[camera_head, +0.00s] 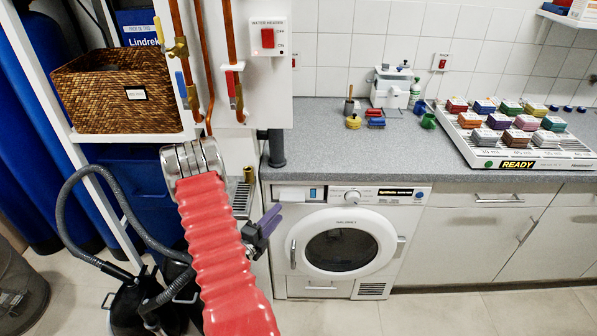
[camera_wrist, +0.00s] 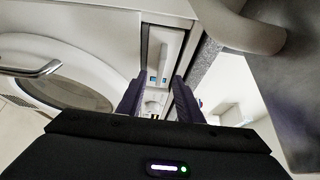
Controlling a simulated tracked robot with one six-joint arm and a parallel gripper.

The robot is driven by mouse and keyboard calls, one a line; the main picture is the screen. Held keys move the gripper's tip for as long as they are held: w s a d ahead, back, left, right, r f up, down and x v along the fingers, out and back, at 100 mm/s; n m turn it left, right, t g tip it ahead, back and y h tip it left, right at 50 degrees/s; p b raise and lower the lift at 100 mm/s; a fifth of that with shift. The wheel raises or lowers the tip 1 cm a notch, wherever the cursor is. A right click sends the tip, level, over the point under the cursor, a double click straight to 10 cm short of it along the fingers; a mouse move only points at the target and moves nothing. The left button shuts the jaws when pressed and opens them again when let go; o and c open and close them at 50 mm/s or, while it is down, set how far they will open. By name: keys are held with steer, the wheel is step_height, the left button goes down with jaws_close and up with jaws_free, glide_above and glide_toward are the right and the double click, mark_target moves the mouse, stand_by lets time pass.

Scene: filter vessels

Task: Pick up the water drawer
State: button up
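The white front-loading machine (camera_head: 345,240) stands under the grey counter. The water drawer (camera_head: 292,194) appears to be the pale panel at the top left of its front, with a small blue window at its right end; it looks flush with the front. My gripper (camera_head: 268,222) has dark purple fingers and is in front of the machine's left side, just below and left of that panel. In the wrist view, the two fingers of my gripper (camera_wrist: 157,98) are apart with nothing held between them. A narrow panel with blue windows, likely the drawer (camera_wrist: 165,50), shows beyond the gap.
The round door (camera_head: 343,248) is shut, with a handle (camera_wrist: 35,69) close on the left in the wrist view. A dark pipe (camera_head: 276,148) stands left of the counter. A grey hose (camera_head: 110,190) and black container (camera_head: 135,305) are at left. Floor at right is clear.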

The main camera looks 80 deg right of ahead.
mark_target(287, 202)
steer(key=shift+x, duration=1.65)
steer(key=shift+x, duration=2.6)
steer(key=shift+w, duration=0.15)
steer(key=shift+c, duration=0.5)
jaws_close()
